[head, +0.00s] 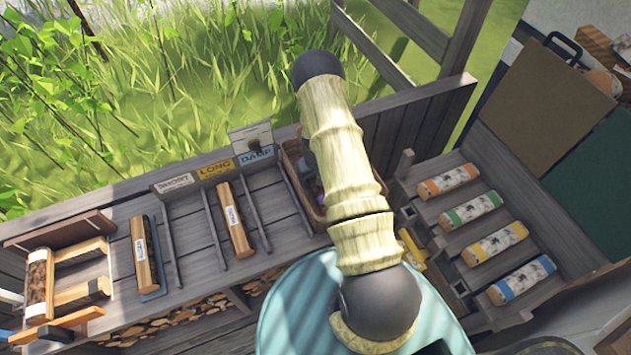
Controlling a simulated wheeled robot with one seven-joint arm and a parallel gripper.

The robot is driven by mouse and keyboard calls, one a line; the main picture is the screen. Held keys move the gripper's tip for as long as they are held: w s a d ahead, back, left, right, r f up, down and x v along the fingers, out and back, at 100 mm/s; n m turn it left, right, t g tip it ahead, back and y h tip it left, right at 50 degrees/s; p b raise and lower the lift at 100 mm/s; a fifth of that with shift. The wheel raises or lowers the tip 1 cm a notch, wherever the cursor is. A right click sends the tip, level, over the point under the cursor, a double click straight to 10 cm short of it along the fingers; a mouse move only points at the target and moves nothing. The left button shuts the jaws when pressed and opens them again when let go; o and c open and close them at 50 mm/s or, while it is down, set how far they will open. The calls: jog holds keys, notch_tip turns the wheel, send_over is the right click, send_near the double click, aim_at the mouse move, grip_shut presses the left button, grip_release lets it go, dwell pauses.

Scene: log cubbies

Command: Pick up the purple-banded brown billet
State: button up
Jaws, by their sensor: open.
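I cannot make out a purple-banded brown billet in the head view. A crate (287,158) behind my arm holds something dark with a purplish tint, mostly hidden, and I cannot tell what it is. My arm rises across the middle of the view and covers part of the bench and crate. My gripper is not visible; the arm hides whatever lies behind it.
One split billet (235,220) lies in the slot bay, another (143,255) on a pad to its left. Signs (215,170) stand along the bench's back. A right-hand rack (425,200) holds several pale billets with orange, green, yellow and blue bands. A wooden sawbuck-like frame (85,250) stands far left.

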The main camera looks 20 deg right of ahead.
jog(key=shift+f, duration=0.35)
jog(key=c, duration=1.3)
